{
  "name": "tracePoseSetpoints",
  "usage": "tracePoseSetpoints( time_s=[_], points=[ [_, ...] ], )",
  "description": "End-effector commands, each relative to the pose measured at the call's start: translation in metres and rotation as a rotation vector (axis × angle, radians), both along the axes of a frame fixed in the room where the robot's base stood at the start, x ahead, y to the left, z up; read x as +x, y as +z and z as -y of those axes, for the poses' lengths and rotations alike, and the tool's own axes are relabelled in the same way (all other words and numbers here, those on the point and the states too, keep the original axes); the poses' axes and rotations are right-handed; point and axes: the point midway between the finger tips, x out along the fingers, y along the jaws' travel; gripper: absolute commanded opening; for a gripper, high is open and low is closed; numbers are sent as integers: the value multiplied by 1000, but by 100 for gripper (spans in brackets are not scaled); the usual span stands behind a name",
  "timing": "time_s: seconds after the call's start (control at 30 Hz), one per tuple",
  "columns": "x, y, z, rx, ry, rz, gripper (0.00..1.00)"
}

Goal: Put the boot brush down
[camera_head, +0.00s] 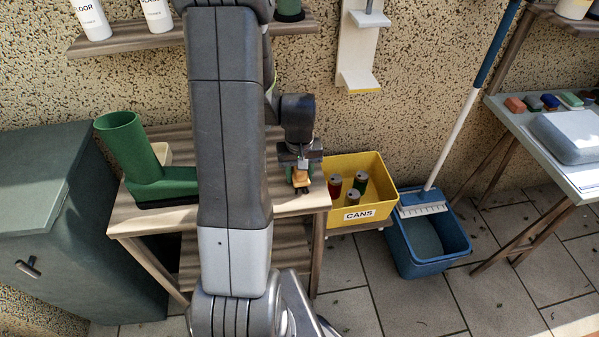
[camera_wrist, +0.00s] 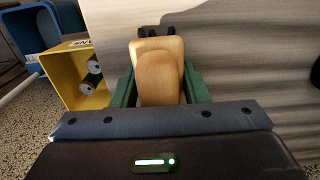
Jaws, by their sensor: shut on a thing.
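The boot brush (camera_wrist: 160,68) has a tan wooden body with a dark end and is held in my gripper (camera_wrist: 160,92). In the wrist view the green fingers close on it from both sides. In the head view my gripper (camera_head: 301,178) and the brush are over the right end of the wooden bench (camera_head: 290,203). I cannot tell whether the brush touches the bench top. My arm hides the middle of the bench.
A green boot (camera_head: 128,150) stands at the bench's left. A yellow box of cans (camera_head: 392,190) and a blue bucket (camera_head: 455,250) are right of the bench. A grey-green cabinet (camera_head: 50,200) is at the left. A shelf with bottles (camera_head: 125,40) hangs above.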

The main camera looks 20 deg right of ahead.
Motion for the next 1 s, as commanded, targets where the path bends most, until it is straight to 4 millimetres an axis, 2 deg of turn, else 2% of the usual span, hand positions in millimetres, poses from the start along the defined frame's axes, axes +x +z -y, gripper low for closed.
tracePoseSetpoints(
  time_s=[0.13, 0.17, 0.23, 0.27, 0.53, 0.67, 0.77, 1.0],
  points=[
    [0, -5, 0, 0, 0, 0, 16],
    [0, -3, 0, 0, 0, 0, 47],
    [0, -3, 0, 0, 0, 0, 60],
    [0, -3, 0, 0, 0, 0, 62],
    [0, -2, 0, 0, 0, 0, 62],
    [0, 5, 0, 0, 0, 2, 62],
    [1, 18, 0, -2, 0, 4, 62],
    [1, 67, 0, -2, 0, 5, 62]
  ],
)
